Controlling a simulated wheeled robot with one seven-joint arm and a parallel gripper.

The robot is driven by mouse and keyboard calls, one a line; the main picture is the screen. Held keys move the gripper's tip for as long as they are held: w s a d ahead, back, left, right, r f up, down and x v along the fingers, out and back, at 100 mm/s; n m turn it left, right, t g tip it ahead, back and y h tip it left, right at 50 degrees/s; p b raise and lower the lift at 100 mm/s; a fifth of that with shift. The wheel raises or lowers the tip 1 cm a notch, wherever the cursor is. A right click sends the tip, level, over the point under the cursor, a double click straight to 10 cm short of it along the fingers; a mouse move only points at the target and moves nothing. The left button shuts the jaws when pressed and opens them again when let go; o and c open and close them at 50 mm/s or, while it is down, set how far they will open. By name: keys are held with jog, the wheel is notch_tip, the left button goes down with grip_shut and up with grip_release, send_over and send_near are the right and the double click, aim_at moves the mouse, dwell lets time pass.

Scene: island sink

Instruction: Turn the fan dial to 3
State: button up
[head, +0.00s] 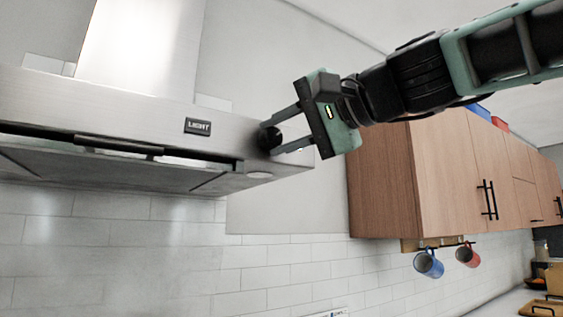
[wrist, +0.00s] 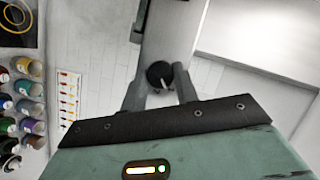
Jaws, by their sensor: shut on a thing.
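The fan dial (head: 270,138) is a round black knob on the right part of the steel range hood's front panel (head: 120,105). It also shows in the wrist view (wrist: 159,74), with a pale pointer mark on it. My gripper (head: 276,136) comes from the right, its two fingers on either side of the dial. In the wrist view the fingers (wrist: 158,88) reach to both sides of the knob and are shut on it. Any numbers around the dial cannot be read.
A black LIGHT button (head: 198,126) sits on the hood left of the dial. Wooden wall cabinets (head: 420,170) hang at the right, with a blue mug (head: 429,264) and a red mug (head: 467,256) below. Colourful jars (wrist: 28,107) stand at the wrist view's left.

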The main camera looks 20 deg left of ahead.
jog(key=m+y+b, duration=0.1)
jog(key=m+b, duration=0.1)
jog(key=f+m+b, duration=0.1)
jog(key=m+b, duration=0.1)
jog(key=b, duration=0.1)
jog(key=shift+w+y, duration=0.1)
jog(key=shift+y, duration=0.3)
jog(key=m+t+y+b, duration=0.1)
jog(key=m+b, duration=0.2)
jog(key=b, duration=0.1)
jog(key=shift+m, duration=0.3)
jog(key=m+t+b, duration=0.1)
jog(key=m, duration=0.1)
jog(key=m+y+b, duration=0.1)
jog(key=m+b, duration=0.1)
jog(key=m, duration=0.1)
jog(key=shift+f+t, duration=0.15)
jog(key=shift+t, duration=0.25)
jog(key=shift+s+a+m+t+b, duration=0.1)
jog(key=shift+m+t+b, duration=0.55)
jog(key=shift+m, duration=0.7)
jog(key=shift+s+a+m+t+b, duration=0.1)
jog(key=shift+m+t+b, duration=0.5)
jog(key=shift+m, duration=0.75)
jog(key=shift+t, duration=0.25)
jog(key=o, duration=1)
jog(key=shift+d, duration=0.1)
